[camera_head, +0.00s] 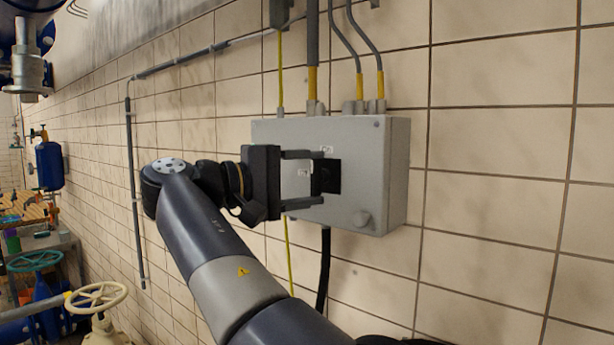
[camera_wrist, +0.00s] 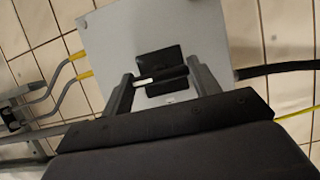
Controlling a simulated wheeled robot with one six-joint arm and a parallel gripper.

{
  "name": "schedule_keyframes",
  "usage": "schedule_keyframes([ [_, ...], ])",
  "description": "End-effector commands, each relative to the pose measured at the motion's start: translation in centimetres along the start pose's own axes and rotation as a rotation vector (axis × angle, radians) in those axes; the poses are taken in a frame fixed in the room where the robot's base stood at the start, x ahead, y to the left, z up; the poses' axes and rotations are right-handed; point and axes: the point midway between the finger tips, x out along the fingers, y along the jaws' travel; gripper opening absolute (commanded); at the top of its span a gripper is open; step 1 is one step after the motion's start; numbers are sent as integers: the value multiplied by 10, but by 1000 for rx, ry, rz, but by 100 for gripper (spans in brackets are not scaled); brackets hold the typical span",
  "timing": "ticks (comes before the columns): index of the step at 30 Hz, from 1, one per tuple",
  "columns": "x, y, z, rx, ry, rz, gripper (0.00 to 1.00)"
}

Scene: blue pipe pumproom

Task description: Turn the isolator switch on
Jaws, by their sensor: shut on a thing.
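The isolator switch is a black handle on a black square plate (camera_head: 326,176) on the front of a grey wall box (camera_head: 376,160). My gripper (camera_head: 318,178) reaches the box front from the left, with one finger above and one below the switch. In the wrist view the black handle (camera_wrist: 165,75) lies crosswise between the two fingers of my gripper (camera_wrist: 162,82), with a pale mark at its left end. The fingers are shut on the handle. The labels by the switch are too small to read.
Conduits with yellow ends (camera_head: 312,85) enter the box top. A black cable (camera_head: 324,270) and a yellow-green wire hang below it. The tiled wall (camera_head: 500,150) to the right is clear. Valve handwheels (camera_head: 97,297) and a blue tank (camera_head: 49,165) stand at the left.

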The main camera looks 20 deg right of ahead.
Motion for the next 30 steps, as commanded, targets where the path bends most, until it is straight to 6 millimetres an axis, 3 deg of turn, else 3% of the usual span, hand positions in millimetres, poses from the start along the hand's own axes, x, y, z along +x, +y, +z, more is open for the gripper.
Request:
schedule_keyframes([
  [14, 0, -1, 0, 12, -1, -8, 35],
  [15, 0, -1, 0, 12, -1, -8, 61],
  [22, 0, -1, 0, 11, 0, -6, 79],
  [30, -2, 0, 0, 11, 1, -5, 80],
])
